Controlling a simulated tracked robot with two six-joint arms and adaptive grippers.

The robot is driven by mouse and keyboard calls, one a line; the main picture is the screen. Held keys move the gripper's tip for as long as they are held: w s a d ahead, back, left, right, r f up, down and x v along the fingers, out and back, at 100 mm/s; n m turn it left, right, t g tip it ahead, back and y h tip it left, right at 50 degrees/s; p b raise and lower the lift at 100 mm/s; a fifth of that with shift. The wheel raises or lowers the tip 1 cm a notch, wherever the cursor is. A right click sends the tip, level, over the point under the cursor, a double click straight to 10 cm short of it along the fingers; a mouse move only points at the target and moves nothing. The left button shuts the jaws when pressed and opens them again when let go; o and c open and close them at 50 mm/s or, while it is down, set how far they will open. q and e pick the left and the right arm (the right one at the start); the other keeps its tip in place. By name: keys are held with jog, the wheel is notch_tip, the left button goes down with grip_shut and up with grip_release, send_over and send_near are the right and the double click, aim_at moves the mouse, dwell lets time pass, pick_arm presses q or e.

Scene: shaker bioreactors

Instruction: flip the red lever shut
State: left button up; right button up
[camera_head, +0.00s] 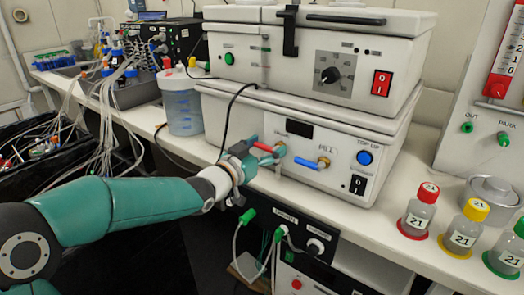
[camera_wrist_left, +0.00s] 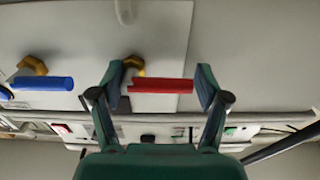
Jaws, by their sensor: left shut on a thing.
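The red lever (camera_head: 263,147) sits on a brass valve at the front of the lower white machine (camera_head: 225,120). In the left wrist view the red lever (camera_wrist_left: 160,86) lies crosswise between the two fingers. My left gripper (camera_head: 250,150) is at this lever and shut on it, one finger near each end. It also shows in the left wrist view (camera_wrist_left: 160,80). The gripper hides part of the lever in the head view. My right gripper is in neither view.
A blue lever (camera_head: 300,163) on a second brass valve sits just right of the red one. Capped bottles (camera_head: 417,212) stand at the bench's right. A clear jug (camera_head: 182,105) stands left of the machine.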

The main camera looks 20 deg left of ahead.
pick_arm(q)
jog(key=shift+a, duration=0.15)
jog(key=o, duration=1.1)
jog(key=shift+w, duration=0.1)
jog(key=shift+o, duration=0.2)
jog(key=v, duration=1.2)
